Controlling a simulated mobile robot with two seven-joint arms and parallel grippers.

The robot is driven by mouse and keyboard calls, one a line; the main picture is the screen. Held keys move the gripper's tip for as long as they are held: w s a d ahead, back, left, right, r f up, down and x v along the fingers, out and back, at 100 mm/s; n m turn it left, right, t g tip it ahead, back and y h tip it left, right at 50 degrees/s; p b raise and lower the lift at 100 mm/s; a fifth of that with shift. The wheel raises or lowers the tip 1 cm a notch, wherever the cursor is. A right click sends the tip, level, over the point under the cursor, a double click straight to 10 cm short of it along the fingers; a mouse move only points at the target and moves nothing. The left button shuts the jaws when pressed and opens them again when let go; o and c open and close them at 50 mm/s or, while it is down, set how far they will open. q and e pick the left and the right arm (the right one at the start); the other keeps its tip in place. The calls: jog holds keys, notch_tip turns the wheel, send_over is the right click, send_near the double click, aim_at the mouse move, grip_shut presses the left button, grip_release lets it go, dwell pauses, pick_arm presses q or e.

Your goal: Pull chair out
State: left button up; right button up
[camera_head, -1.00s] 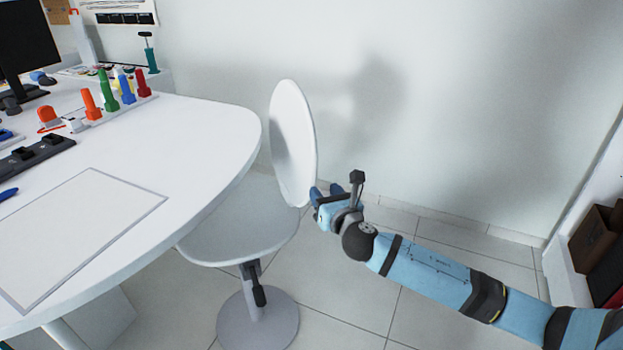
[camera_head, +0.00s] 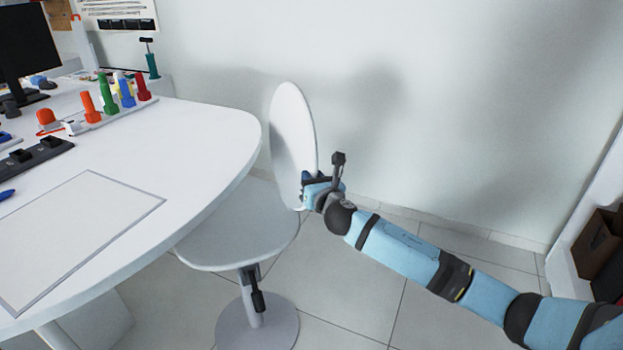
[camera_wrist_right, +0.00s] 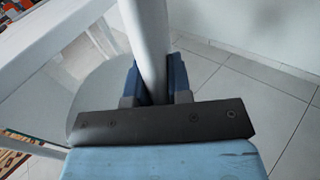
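The white chair has a round seat (camera_head: 235,240), an oval upright backrest (camera_head: 290,135) and a grey disc base (camera_head: 258,322). Its seat is partly under the white table's edge. My right gripper (camera_head: 312,190) is at the lower right edge of the backrest. In the right wrist view, the backrest edge (camera_wrist_right: 148,35) runs between the two blue fingers (camera_wrist_right: 155,85), which lie close against both of its sides. The seat (camera_wrist_right: 98,95) shows below and to the left. My left gripper is not in view.
The white table (camera_head: 200,140) fills the left, with colored pegs (camera_head: 108,95), a monitor (camera_head: 25,40) and a framed sheet (camera_head: 80,235) on it. A wall stands behind the chair. Tiled floor (camera_head: 350,280) to the right is clear; shelving with boxes (camera_head: 597,243) stands at the far right.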

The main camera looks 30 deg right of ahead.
grip_shut()
jog(key=shift+d, duration=0.3)
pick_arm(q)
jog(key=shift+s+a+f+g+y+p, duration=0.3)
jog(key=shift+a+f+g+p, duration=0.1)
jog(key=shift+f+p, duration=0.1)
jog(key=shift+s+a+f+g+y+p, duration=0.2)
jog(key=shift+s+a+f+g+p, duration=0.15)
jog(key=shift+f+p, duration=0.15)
pick_arm(e)
jog(key=s+d, duration=0.1)
jog(key=d, duration=1.9)
jog(key=shift+s, duration=0.2)
jog(key=shift+o, duration=1.5)
grip_release()
jog(key=shift+r, duration=0.1)
jog(key=o, duration=0.4)
jog(key=shift+d, duration=0.15)
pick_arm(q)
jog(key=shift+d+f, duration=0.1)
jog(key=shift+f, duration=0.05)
